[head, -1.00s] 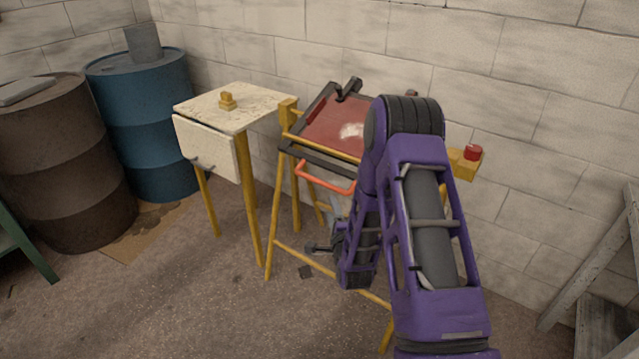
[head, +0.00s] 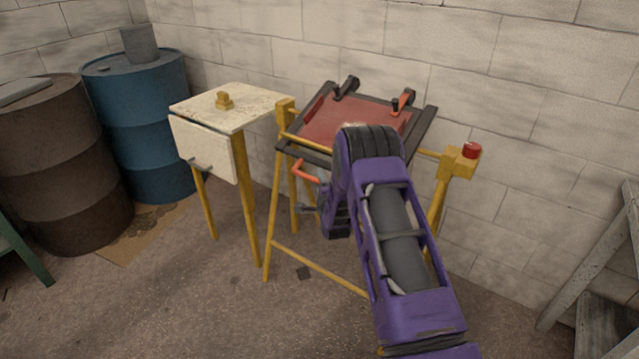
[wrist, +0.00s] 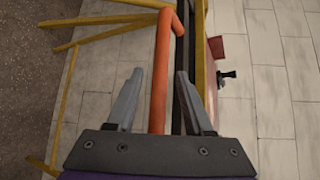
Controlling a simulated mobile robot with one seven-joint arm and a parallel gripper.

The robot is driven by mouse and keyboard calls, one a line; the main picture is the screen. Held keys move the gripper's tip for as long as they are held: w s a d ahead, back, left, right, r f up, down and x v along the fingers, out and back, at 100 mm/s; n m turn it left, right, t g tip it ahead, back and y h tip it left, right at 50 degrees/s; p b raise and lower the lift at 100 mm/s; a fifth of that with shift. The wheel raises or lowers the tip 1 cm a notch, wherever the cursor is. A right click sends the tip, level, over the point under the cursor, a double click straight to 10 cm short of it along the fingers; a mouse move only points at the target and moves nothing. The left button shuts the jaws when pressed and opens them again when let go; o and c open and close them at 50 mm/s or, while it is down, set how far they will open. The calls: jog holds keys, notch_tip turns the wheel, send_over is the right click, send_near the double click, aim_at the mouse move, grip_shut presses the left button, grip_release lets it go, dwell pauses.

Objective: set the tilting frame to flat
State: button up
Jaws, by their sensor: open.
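The tilting frame (head: 425,120) has a dark rim around a red panel (head: 330,118), and it slopes, its near edge lower than its far edge. An orange handle bar (head: 305,172) hangs at its near edge, partly hidden by my arm. In the wrist view the orange bar (wrist: 161,70) runs between the fingers of my gripper (wrist: 158,85). The fingers are apart, one on each side of the bar, with a gap visible at least on the left. In the head view my gripper is mostly hidden behind my arm, just below the handle.
The frame stands on a yellow stand (head: 270,220). A red button (head: 471,150) sits on its right post. Beyond are blue (head: 140,120) and brown (head: 60,160) drums. A block wall is close behind.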

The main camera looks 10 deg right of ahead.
jog(key=shift+c, duration=0.4)
grip_shut()
jog(key=shift+r, duration=0.15)
dwell(1.0)
